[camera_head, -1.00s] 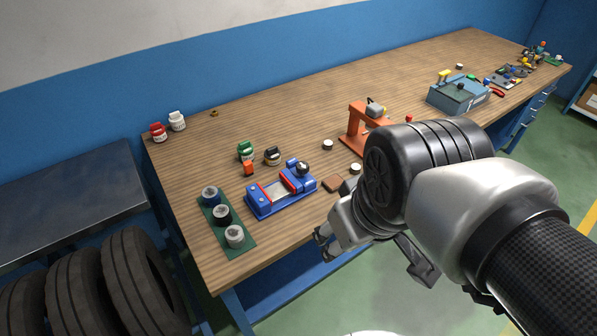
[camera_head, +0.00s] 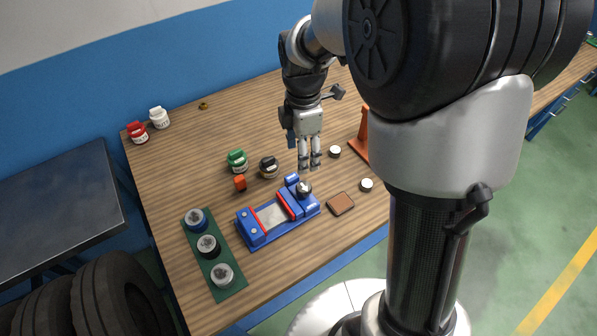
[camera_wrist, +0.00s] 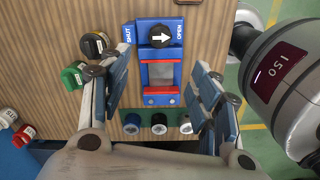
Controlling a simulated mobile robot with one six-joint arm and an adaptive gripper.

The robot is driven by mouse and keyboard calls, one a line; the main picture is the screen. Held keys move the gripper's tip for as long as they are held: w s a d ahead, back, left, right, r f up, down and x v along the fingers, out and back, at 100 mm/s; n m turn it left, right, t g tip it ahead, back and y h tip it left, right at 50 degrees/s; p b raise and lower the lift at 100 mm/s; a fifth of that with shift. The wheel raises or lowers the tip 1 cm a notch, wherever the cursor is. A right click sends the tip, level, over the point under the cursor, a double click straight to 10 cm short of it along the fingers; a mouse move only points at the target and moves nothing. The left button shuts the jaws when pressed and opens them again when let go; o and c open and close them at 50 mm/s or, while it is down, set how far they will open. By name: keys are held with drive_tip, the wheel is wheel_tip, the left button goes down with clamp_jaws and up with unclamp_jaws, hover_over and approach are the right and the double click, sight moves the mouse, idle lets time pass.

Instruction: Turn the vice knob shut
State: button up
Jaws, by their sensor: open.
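The blue vice (camera_head: 252,232) lies on the wooden bench, its two red-lined jaws apart with a grey bed between them. Its round dark knob (camera_head: 304,188) sits at the right end. In the wrist view the knob (camera_wrist: 164,37) bears a white arrow pointing right, toward the word OPEN; SHUT is printed on the left. My gripper (camera_head: 309,166) points down above the knob end of the vice. The wrist view shows my gripper (camera_wrist: 161,62) open, its fingers spread to either side of the vice, empty and apart from the knob.
A green holder (camera_head: 235,289) with several round pieces lies left of the vice. Green (camera_head: 237,160) and black (camera_head: 268,167) jars and an orange piece (camera_head: 240,183) stand behind it. A brown block (camera_head: 341,204) and white-topped pieces (camera_head: 366,185) lie to the right.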

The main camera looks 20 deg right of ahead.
sight(302, 187)
wheel_tip(302, 187, down, 14)
drive_tip(key=b, duration=0.4)
drive_tip(key=shift+w+f, duration=0.1)
drive_tip(key=shift+f, duration=0.15)
drive_tip(key=shift+c, duration=0.3)
drive_tip(key=c, duration=1)
